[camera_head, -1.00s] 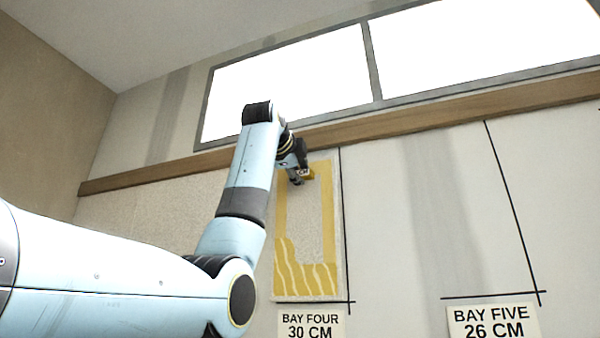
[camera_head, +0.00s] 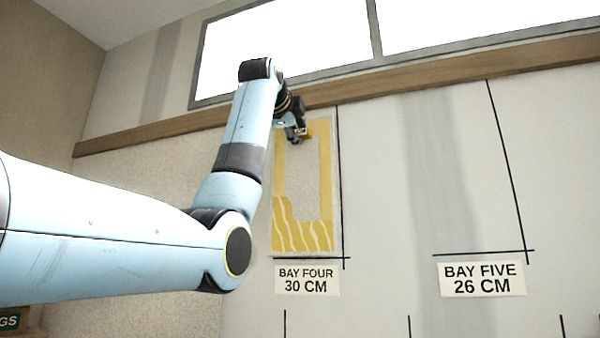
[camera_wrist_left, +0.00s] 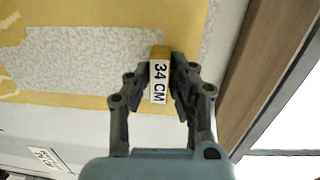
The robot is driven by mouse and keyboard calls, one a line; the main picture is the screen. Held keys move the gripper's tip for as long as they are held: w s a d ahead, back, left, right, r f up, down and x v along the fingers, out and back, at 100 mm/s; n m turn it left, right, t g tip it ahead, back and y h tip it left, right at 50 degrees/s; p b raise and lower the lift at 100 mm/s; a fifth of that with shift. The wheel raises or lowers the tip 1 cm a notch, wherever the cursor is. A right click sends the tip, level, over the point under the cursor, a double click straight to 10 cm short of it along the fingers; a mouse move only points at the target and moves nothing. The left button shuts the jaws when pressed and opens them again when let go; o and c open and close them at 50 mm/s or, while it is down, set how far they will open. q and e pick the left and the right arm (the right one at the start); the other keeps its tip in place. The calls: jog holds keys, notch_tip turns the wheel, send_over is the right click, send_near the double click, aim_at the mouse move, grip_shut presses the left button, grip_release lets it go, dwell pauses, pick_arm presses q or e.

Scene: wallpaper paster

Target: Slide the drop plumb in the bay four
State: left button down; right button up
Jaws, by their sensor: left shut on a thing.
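The drop (camera_head: 302,236) is a wallpaper strip with a yellow border, a speckled grey middle and yellow waves at its foot. It lies against the wall above the bay four label (camera_head: 307,281), with its right edge close beside a black upright line (camera_head: 341,190) and its foot just above a short black line. In the left wrist view, the drop (camera_wrist_left: 80,103) lies behind my gripper. My right gripper is out of view.
A wooden rail (camera_head: 400,80) runs along the wall above the drop, below bright windows (camera_head: 290,45). To the right are bare wall and the bay five label (camera_head: 482,279) with its own black lines.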

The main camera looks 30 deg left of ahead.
pick_arm(q)
jog(key=shift+p+x, duration=0.85)
jog(key=shift+x, duration=0.25)
dwell(0.6)
dwell(0.4)
jog(key=c, duration=1.1)
grip_release()
jog(key=shift+w, duration=0.1)
jog(key=shift+d, duration=0.1)
jog(key=v, duration=1.2)
